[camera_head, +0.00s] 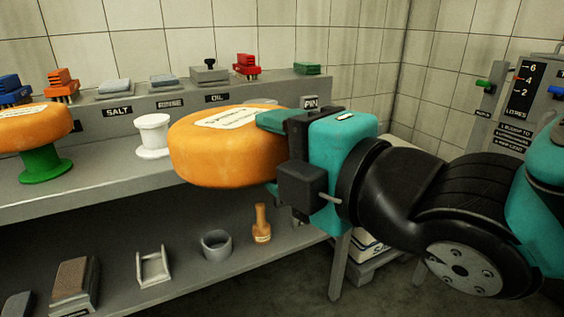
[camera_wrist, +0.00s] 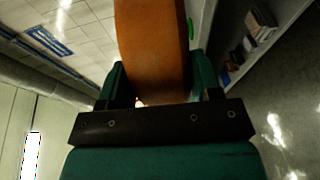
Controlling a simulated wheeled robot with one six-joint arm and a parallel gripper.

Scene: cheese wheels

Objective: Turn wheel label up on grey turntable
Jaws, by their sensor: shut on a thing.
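My gripper (camera_head: 272,152) is shut on an orange cheese wheel (camera_head: 215,163), gripping it by its right edge with one finger above and one below. The held wheel is nearly flat, with its pale label on the upper face. In the wrist view the wheel (camera_wrist: 153,50) stands between the two green fingers (camera_wrist: 160,82). No grey turntable can be made out; the held wheel hides part of the bench behind and below it, and I cannot tell whether it touches anything underneath.
Another labelled wheel (camera_head: 30,130) rests on a green stand (camera_head: 45,165) at the left. An empty white stand (camera_head: 153,136) is beside the held wheel. Brushes and blocks line the raised back ledge (camera_head: 180,100). A lower shelf (camera_head: 190,275) holds a ring and a wooden tool.

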